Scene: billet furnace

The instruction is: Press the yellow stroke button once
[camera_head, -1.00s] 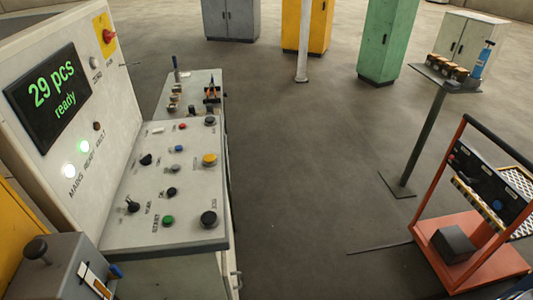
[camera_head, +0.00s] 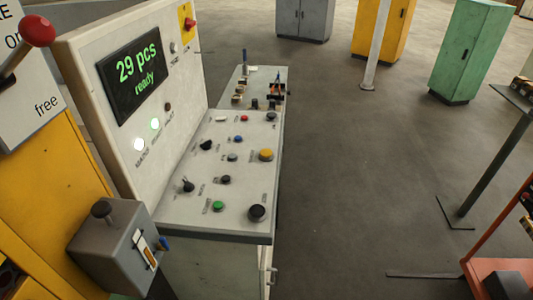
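The yellow stroke button (camera_head: 265,155) is a round cap near the right edge of the console's sloped control panel (camera_head: 190,215). Its label is too small to read. Around it on the panel are a green button (camera_head: 218,206), a red button (camera_head: 244,118), a blue button (camera_head: 238,139), a white one and several black knobs. The upright display (camera_head: 134,68) reads "29 pcs ready". Two lamps beneath it are lit. Neither of my grippers is in view, and nothing touches the yellow button.
A grey box with a knob (camera_head: 118,245) stands at the console's lower left, by a yellow cabinet (camera_head: 50,190) with a red-knobbed lever (camera_head: 36,32). An orange cart (camera_head: 495,262) and a stand (camera_head: 490,165) are at right. The floor (camera_head: 345,170) right of the console is clear.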

